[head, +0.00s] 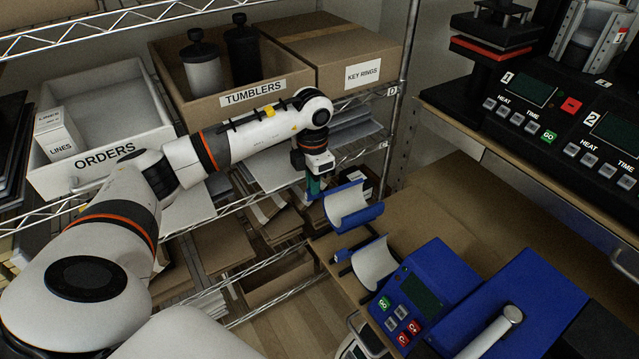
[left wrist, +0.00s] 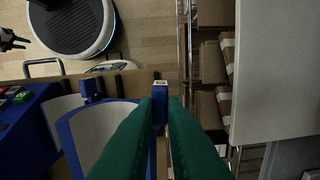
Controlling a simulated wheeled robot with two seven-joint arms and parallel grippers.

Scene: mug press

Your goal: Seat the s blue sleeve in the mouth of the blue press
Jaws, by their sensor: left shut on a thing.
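My left gripper (head: 314,187) is shut on the blue edge of the s blue sleeve (head: 347,203), a curved shell with a pale lining. The sleeve is held up behind and above the mouth (head: 374,264) of the blue press (head: 425,297), apart from it in the head view. In the left wrist view the green fingers (left wrist: 161,104) close on a blue tab, and the sleeve (left wrist: 97,135) hangs to their left. The press mouth (left wrist: 62,107) shows beyond it, partly covered by the sleeve. At that view's left edge, what seems my right gripper (left wrist: 13,41) is small and dark.
The blue press stands on a brown bench (head: 455,205). A wire shelf with an ORDERS bin (head: 100,150), a TUMBLERS box (head: 250,95) and a KEY RINGS box (head: 362,73) is close to my left arm. A black press with two stations (head: 560,110) stands at the right.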

